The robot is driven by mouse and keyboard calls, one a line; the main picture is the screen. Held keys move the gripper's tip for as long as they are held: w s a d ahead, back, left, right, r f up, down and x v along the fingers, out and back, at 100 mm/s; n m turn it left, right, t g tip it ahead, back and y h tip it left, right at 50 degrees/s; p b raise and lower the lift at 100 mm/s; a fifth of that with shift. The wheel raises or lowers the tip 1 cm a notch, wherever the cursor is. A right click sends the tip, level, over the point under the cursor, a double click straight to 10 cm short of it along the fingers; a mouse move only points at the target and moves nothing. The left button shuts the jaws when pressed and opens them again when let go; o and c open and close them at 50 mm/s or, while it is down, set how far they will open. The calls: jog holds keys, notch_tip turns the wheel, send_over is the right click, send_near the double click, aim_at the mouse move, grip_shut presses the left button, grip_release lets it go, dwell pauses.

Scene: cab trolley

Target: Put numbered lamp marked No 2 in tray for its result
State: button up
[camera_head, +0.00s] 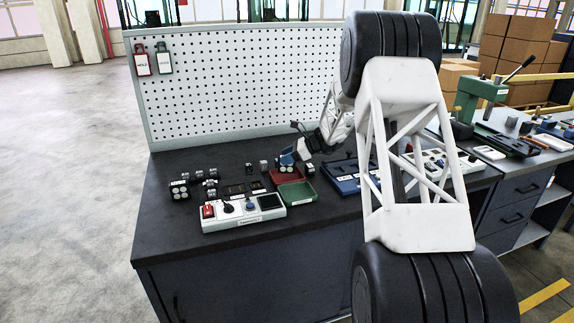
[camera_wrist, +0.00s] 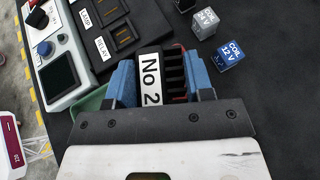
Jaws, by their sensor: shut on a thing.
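My gripper (camera_wrist: 160,78) is shut on the lamp marked No 2 (camera_wrist: 149,82), a dark ribbed piece with a white label, held between the blue fingers. In the head view my gripper (camera_head: 291,157) is just above the red tray (camera_head: 286,178) on the bench; the lamp cannot be made out clearly there. The green tray (camera_head: 297,193) sits just in front of the red one. A strip of the green tray also shows in the wrist view (camera_wrist: 88,104), left of the lamp. Only a little red shows beside the lamp in that view.
A white tester (camera_head: 243,213) with a dark screen stands left of the trays. Sockets labelled LAMP and RELAY (camera_wrist: 110,28) lie beside it. A grey coil cube (camera_wrist: 203,22) and a blue one (camera_wrist: 230,56) stand nearby. A blue tray (camera_head: 345,186) is to the right; a pegboard (camera_head: 230,85) is behind.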

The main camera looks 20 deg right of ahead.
jog(key=shift+f, duration=1.6)
jog(key=shift+f, duration=0.1)
jog(key=o, duration=1.2)
jog(key=shift+f, duration=0.1)
jog(key=shift+r, duration=0.2)
jog(key=v, duration=1.2)
